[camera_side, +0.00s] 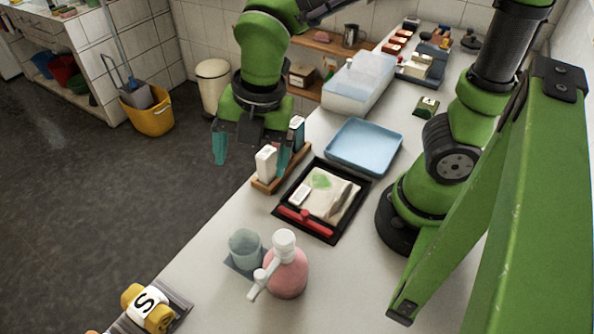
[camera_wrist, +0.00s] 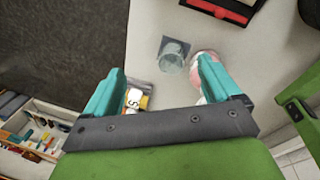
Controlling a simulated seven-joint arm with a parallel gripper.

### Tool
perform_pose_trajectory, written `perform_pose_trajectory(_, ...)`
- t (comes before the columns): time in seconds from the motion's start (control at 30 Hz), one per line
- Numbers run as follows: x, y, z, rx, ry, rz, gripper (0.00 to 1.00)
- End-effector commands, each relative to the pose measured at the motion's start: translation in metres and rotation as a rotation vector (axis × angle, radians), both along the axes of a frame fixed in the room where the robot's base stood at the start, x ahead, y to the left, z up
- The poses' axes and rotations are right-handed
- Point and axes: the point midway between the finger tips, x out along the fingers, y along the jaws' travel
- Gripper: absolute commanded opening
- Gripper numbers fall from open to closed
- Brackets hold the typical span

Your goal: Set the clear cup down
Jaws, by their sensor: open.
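The clear cup (camera_side: 245,247) stands upright on a dark square mat (camera_side: 232,262) on the counter, left of the pink pump bottle. In the wrist view the cup (camera_wrist: 174,54) shows ahead of my fingers, on the grey square (camera_wrist: 164,46). My gripper (camera_side: 250,150) is open and empty, high over the counter's left edge near the wooden holder, well apart from the cup. In the wrist view its two teal fingers (camera_wrist: 160,90) are spread wide, and the right finger hides part of the pink bottle.
The pink pump bottle (camera_side: 286,272) stands close beside the cup. A black tray (camera_side: 275,210) with a red-handled tool and a blue tray (camera_side: 364,146) lie farther back. A yellow roller-like object marked S (camera_side: 148,306) is at the front left.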

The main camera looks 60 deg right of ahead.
Motion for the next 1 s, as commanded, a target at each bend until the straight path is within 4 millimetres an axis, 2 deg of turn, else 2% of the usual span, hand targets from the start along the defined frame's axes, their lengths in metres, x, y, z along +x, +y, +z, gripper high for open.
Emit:
perform_pose_trajectory(0.03, 0.001, -0.018, 0.011, 0.054, -0.022, -0.214, 0.9)
perform_pose_trajectory(0.1, 0.001, -0.038, 0.022, 0.141, -0.039, -0.51, 0.9)
perform_pose_trajectory(0.3, -0.007, -0.092, 0.048, 0.45, -0.044, -1.323, 0.9)
perform_pose_trajectory(0.4, -0.015, -0.112, 0.056, 0.621, -0.019, -1.666, 0.9)
perform_pose_trajectory(0.5, -0.021, -0.127, 0.062, 0.768, 0.018, -1.922, 0.9)
perform_pose_trajectory(0.6, -0.025, -0.135, 0.065, 0.873, 0.053, -2.084, 0.9)
perform_pose_trajectory(0.7, -0.027, -0.139, 0.066, 0.924, 0.075, -2.163, 0.9)
perform_pose_trajectory(1.0, -0.027, -0.139, 0.066, 0.934, 0.082, -2.182, 0.9)
